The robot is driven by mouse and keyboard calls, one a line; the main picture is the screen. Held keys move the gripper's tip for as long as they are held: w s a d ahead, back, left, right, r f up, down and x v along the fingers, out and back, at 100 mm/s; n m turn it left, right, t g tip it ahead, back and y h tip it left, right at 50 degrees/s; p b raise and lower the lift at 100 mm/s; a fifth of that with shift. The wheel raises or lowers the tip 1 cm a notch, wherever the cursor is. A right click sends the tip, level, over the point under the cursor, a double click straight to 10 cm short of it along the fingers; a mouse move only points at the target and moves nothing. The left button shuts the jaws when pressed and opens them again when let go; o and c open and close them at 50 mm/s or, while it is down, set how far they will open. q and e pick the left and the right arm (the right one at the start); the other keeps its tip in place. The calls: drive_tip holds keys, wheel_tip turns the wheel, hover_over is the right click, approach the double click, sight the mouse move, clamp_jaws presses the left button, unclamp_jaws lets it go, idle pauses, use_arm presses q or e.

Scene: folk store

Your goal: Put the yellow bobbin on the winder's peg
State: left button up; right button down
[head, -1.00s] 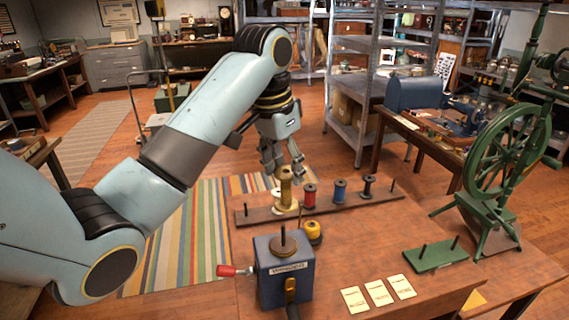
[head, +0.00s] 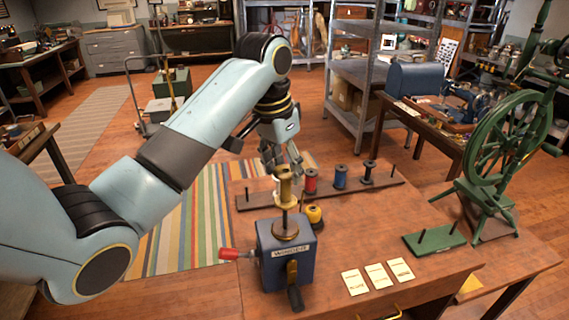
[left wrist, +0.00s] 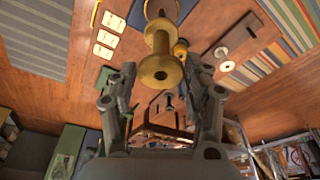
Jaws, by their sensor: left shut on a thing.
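My left gripper (head: 281,167) is shut on the yellow bobbin (head: 286,188), a mustard-gold spool with wide flanges, held upright. The bobbin also shows in the left wrist view (left wrist: 161,62), between and beyond the fingertips (left wrist: 162,88). The winder (head: 286,255) is a blue box with a red-handled crank and a round brass plate (head: 286,232) on top. Its peg (head: 284,216) shows just under the bobbin in the head view. I cannot tell whether bobbin and peg touch. My right gripper is not in view.
Behind the winder stands a dark rack (head: 330,195) with red (head: 311,181), blue (head: 340,177) and black (head: 369,173) spools. A small yellow round thing (head: 314,214) sits right beside the winder. Cards (head: 376,276) and a green pegged stand (head: 434,240) are farther right.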

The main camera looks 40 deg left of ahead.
sight(283, 189)
use_arm(q)
drive_tip(key=shift+f, duration=0.15)
idle(0.4)
drive_tip(key=shift+f+b, duration=0.8)
drive_tip(key=shift+f, duration=2.65)
drive_tip(key=o, duration=0.9)
drive_tip(key=shift+r, duration=0.3)
drive_tip(key=r, duration=0.2)
drive_tip(key=s+r, duration=0.1)
drive_tip(key=r, duration=0.3)
drive_tip(key=shift+s+a+r, duration=0.15)
drive_tip(key=shift+s+r, duration=0.1)
drive_tip(key=shift+r, duration=0.15)
